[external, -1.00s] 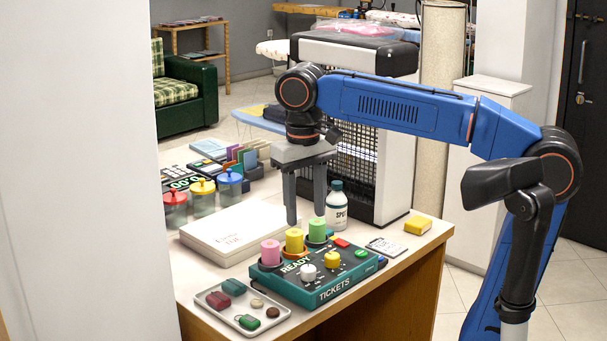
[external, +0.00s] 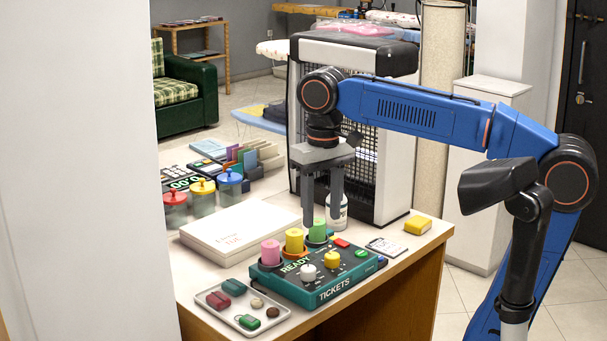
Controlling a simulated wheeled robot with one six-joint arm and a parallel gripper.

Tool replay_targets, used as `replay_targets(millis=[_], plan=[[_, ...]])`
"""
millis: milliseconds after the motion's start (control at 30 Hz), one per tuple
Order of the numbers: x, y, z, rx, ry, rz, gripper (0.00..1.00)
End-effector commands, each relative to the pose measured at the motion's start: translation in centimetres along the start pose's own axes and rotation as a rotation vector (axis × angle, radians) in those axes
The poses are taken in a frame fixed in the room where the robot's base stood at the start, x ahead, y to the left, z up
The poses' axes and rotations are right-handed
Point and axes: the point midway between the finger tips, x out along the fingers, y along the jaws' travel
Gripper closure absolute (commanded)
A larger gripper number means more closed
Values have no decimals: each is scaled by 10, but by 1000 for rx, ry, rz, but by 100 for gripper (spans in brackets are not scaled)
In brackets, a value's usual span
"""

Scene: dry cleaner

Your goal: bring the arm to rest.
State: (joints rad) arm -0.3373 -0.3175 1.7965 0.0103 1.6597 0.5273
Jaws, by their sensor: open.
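My gripper (external: 322,208) hangs from my blue arm, pointing down over the counter. Its two grey fingers are apart with nothing between them. The fingertips are just behind the green roll on the teal ticket box (external: 325,291), and I cannot tell their exact height above the counter. The box carries a pink roll (external: 270,253), a yellow roll (external: 294,240) and a green roll (external: 317,231), along with several knobs and buttons. A white spot bottle (external: 338,212) stands behind the fingers and is partly hidden by them.
A white flat box (external: 232,230) lies left of the gripper. A tray (external: 216,309) with small items is at the front left. Jars with coloured lids (external: 203,200) stand at the back left. A yellow sponge (external: 418,225) lies right. A grille-fronted unit (external: 392,180) stands close behind.

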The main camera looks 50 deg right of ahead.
Motion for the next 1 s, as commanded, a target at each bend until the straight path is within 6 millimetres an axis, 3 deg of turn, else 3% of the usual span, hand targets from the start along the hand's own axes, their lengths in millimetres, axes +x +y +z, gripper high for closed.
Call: replay_targets(millis=[200, 500, 700, 1000], plan=[[83, 52, 33, 12, 8, -66, 55], [196, 102, 83, 6, 100, -129, 55], [227, 125, 87, -103, 288, -81, 55], [233, 137, 82, -192, 416, -28, 55]])
